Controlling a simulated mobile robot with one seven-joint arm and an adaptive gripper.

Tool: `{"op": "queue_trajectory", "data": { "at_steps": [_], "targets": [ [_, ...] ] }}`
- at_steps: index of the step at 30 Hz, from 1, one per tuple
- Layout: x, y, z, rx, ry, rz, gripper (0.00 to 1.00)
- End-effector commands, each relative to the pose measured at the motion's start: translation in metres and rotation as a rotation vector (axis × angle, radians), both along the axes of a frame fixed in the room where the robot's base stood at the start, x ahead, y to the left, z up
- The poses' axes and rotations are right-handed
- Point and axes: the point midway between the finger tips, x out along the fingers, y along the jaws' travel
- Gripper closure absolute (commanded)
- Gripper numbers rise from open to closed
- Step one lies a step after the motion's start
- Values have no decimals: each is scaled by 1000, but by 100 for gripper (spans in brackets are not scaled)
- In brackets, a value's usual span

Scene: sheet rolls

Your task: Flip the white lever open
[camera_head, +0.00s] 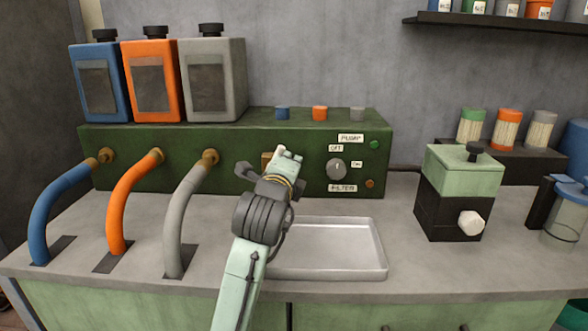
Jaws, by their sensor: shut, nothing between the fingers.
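My gripper (287,158) is in front of the green pump box (225,172), at the middle of its front face, above the back left of a metal tray. Its fingers are shut and it holds nothing. A brass fitting (267,160) on the box shows just left of the fingers, partly hidden by them. I cannot make out a white lever clearly; small pale parts at the fingertips may be the fingers or a lever. Whether the gripper touches the fitting cannot be told.
The metal tray (372,268) lies on the grey counter. Blue (48,210), orange (118,205) and grey (174,225) hoses stand at the left. A dial (337,169) is right of the gripper. A green-topped black box (448,210) with a white knob (471,223) stands further right.

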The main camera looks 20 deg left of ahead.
Motion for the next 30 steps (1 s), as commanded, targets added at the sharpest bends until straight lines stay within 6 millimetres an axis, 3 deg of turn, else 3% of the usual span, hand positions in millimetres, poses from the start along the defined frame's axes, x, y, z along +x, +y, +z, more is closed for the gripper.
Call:
{"op": "queue_trajectory", "data": {
  "at_steps": [11, 30],
  "targets": [
    [-4, 13, 12, -266, -78, 2, 100],
    [-6, 20, 17, -257, -74, 2, 100]
  ]
}}
